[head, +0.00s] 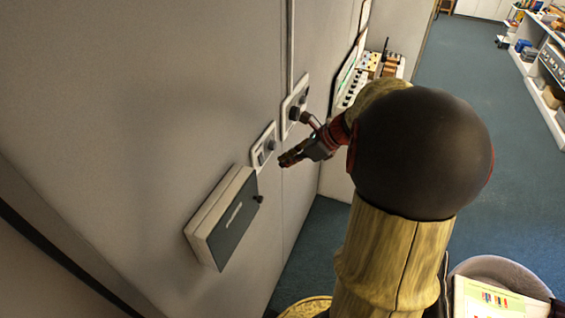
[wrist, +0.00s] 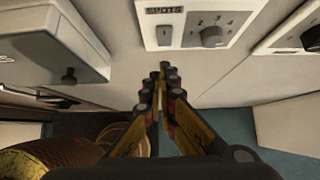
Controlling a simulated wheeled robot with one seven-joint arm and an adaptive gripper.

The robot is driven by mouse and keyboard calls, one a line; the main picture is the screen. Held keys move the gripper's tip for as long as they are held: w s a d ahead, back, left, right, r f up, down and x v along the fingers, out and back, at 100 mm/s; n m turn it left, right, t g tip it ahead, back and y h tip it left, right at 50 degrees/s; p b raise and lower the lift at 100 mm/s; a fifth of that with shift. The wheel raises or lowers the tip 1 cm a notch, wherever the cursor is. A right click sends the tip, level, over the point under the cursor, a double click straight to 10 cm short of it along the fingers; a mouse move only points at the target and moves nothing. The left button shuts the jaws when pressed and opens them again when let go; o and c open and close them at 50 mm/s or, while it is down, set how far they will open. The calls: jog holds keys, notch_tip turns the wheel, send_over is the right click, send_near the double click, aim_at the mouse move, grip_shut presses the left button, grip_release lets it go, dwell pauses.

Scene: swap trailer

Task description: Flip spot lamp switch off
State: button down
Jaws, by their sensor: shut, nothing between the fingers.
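A white wall panel with a label that seems to read "SPOTS" (wrist: 164,10) is at the top middle of the wrist view. It carries a small rocker switch (wrist: 164,36) on its left and a round grey knob (wrist: 211,37) on its right. Whether the rocker is on or off I cannot tell. The same panel (head: 263,147) is on the wall in the head view. My gripper (head: 285,160) is shut and empty, its tips pointing at the wall close to this panel. In the wrist view my gripper (wrist: 165,72) shows just below the rocker, apparently short of touching it.
A second panel with a knob (head: 295,106) is farther along the wall; it also shows at the right of the wrist view (wrist: 292,35). A protruding box with a dark door (head: 222,218) is on the nearer side. A shelf (head: 545,85) stands across the blue floor.

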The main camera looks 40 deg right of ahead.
jog(key=w+r+v, duration=0.1)
jog(key=v, duration=0.7)
jog(key=shift+f, duration=0.1)
jog(key=s+d+f+m+t+y+b, duration=0.1)
jog(key=s+f+m+t+b, duration=0.15)
jog(key=f+m, duration=0.4)
jog(key=s+d+f+m+t+y+b, duration=0.1)
jog(key=s+d+f+m+t+b, duration=0.15)
jog(key=f+m, duration=0.35)
jog(key=r+m, duration=0.1)
jog(key=w+a+r+m+t, duration=0.1)
jog(key=m, duration=0.1)
jog(key=r+m+t+y, duration=0.1)
jog(key=m, duration=0.1)
jog(key=shift+w+a+r+m, duration=0.2)
jog(key=shift+w+a+m, duration=0.05)
jog(key=shift+w+a, duration=0.1)
